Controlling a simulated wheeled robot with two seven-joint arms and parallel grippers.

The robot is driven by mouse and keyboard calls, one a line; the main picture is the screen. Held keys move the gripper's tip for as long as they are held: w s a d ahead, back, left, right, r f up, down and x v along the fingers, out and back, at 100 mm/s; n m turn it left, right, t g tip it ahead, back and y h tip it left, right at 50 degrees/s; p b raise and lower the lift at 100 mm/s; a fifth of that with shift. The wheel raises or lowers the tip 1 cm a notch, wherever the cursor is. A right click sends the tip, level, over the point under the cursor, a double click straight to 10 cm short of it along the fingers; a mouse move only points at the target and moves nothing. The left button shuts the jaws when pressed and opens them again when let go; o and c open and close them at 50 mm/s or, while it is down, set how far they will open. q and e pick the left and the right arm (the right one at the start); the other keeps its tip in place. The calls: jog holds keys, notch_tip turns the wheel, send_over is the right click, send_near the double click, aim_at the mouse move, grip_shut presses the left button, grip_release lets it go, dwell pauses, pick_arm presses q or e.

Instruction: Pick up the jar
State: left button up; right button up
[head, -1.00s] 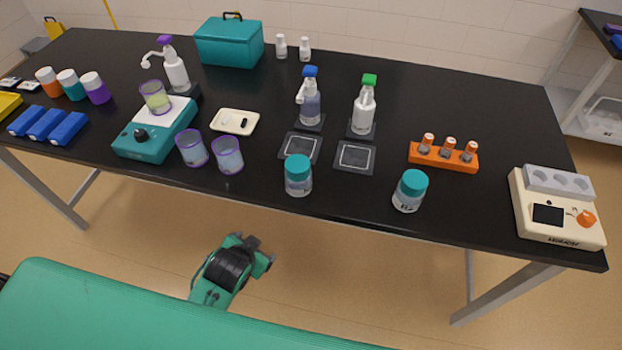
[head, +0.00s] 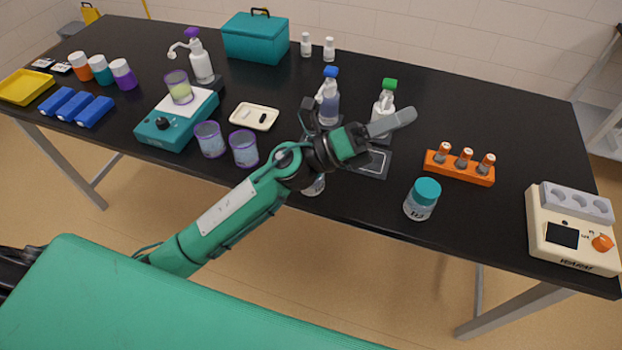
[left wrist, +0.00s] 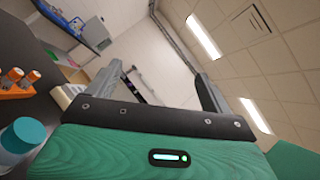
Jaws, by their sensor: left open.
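A clear jar with a teal lid (head: 422,199) stands upright near the front edge of the black table, right of my left arm. In the left wrist view, a teal-lidded jar (left wrist: 20,142) shows at the lower left, outside the jaws. A second such jar (head: 315,186) is mostly hidden behind my left arm. My left gripper (head: 362,110) is open and appears empty, in front of the pump bottles and up and left of the right jar. Its spread fingers (left wrist: 160,90) also show in the wrist view. My right gripper is not in view.
Pump bottles with blue (head: 330,98) and green (head: 386,98) tops stand behind the left gripper. An orange rack (head: 458,175) and a cream device (head: 575,225) are to the right. Purple-rimmed cups (head: 243,149) stand left of the arm. The table behind the rack is clear.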

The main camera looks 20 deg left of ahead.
pick_arm(q)
notch_tip(320, 180, down, 10)
jog(key=s+d+r+m+g+y, duration=0.1)
jog(key=s+d+m+g+y, duration=0.15)
jog(key=m+g+y, duration=0.9)
jog(key=w+a+f+m+y, duration=0.1)
jog(key=w+a+m+y, duration=0.1)
jog(key=a, duration=0.4)
jog(key=w+a+f+m+t+y, duration=0.1)
jog(key=w+a+f+m+y, duration=0.1)
jog(key=a, duration=0.4)
jog(key=w+a+f+m+y, duration=0.1)
jog(key=w+a+m+y, duration=0.3)
jog(key=a, duration=0.3)
jog(key=shift+w+f+m+y, duration=0.15)
jog(key=shift+w+m+y, duration=0.1)
jog(key=shift+w+y, duration=0.35)
jog(key=shift+a+f, duration=0.15)
notch_tip(320, 180, down, 8)
jog(key=p, duration=0.2)
jog(key=shift+p, duration=0.3)
jog(key=shift+s+f+p, duration=0.15)
jog(key=shift+f+p, duration=0.45)
jog(key=shift+f, duration=0.1)
notch_tip(320, 180, down, 3)
jog(key=shift+s+f+p, duration=0.1)
jog(key=shift+p, duration=0.7)
jog(key=shift+f, duration=0.4)
